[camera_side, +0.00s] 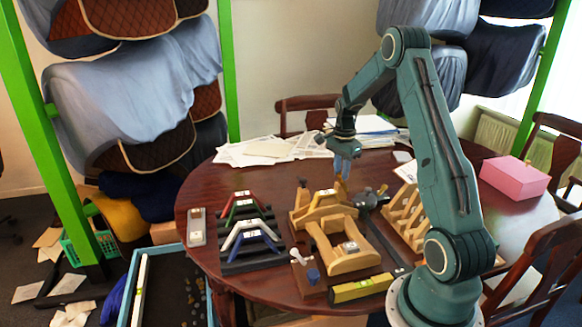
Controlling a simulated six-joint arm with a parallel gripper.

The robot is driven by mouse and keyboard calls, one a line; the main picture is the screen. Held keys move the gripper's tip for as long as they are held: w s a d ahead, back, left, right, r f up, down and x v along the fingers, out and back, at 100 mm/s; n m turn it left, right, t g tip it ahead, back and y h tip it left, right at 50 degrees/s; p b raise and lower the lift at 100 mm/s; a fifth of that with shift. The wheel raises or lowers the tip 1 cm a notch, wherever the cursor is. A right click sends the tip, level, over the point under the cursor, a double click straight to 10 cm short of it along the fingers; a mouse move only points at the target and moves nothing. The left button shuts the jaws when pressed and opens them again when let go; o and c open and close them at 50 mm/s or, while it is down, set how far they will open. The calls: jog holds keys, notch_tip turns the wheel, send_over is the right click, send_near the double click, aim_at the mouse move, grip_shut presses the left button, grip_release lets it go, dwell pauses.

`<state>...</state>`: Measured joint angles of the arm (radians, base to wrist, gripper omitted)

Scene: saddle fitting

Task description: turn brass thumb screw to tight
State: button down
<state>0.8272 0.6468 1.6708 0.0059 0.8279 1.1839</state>
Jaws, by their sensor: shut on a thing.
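My gripper (342,176) points down over the far right of the wooden saddle tree (345,262), near the yellow arch-shaped piece (323,198). Its jaws are shut on a small brass-coloured piece (341,185), which looks like the thumb screw. The fingers hide most of it, so I cannot tell how far it is turned or how it sits on the arch. A small pale tag or level (350,246) lies on the near part of the tree.
A black rack (250,264) with red, green, white and blue arches stands left of the tree. A yellow spirit level (360,288) lies in front. A wooden slatted stand (404,212) and dark tool (368,199) are to the right. A pink box (514,176) sits farther right.

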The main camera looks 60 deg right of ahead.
jog(key=m, duration=0.4)
jog(key=shift+m, duration=2.3)
jog(key=c, duration=1.2)
grip_release()
notch_tip(320, 180, up, 14)
